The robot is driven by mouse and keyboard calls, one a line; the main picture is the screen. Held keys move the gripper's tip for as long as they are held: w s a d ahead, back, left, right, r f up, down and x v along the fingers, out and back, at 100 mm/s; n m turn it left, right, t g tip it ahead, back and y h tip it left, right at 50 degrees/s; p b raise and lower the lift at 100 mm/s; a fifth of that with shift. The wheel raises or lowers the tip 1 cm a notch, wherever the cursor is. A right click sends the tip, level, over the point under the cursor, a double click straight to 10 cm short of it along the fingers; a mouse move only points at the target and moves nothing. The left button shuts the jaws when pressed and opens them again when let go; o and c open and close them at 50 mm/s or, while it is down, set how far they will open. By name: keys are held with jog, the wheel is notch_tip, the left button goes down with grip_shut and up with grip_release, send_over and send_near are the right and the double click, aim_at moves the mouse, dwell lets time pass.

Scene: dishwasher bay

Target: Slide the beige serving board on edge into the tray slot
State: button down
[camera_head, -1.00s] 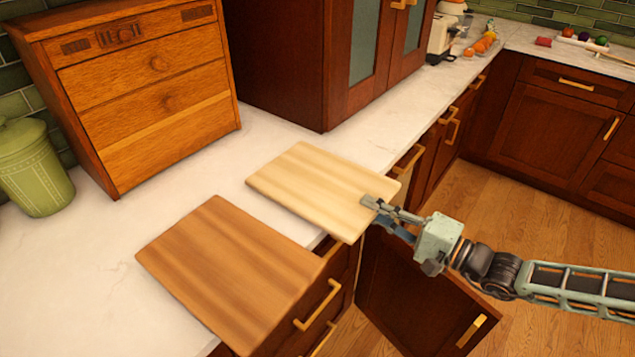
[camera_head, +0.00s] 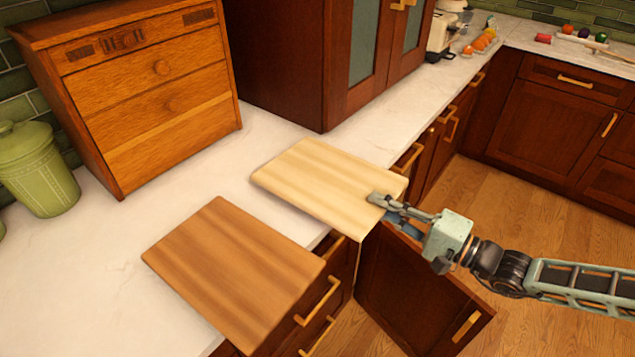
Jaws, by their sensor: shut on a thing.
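The beige serving board (camera_head: 318,182) is pale wood and lies nearly flat at the counter's front edge, with its near right part overhanging. My gripper (camera_head: 383,203) is shut on the board's right front edge, one finger above it and the other largely hidden below. Whether the board rests on the counter or is lifted slightly cannot be told. A darker brown board (camera_head: 235,275) lies to its left, apart from it, also overhanging the edge. I cannot make out a tray slot; below the beige board a cabinet door (camera_head: 418,295) stands open, and its inside is hidden.
A wooden drawer chest (camera_head: 150,95) and a green canister (camera_head: 38,170) stand at the back left. A tall dark cabinet (camera_head: 290,65) stands behind the board. Drawer handles (camera_head: 318,302) stick out below the brown board. Bare counter (camera_head: 110,240) lies at the left.

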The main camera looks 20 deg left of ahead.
jog(key=p+v, duration=0.3)
jog(key=v, duration=1.7)
dwell(0.3)
jog(key=shift+r, duration=0.2)
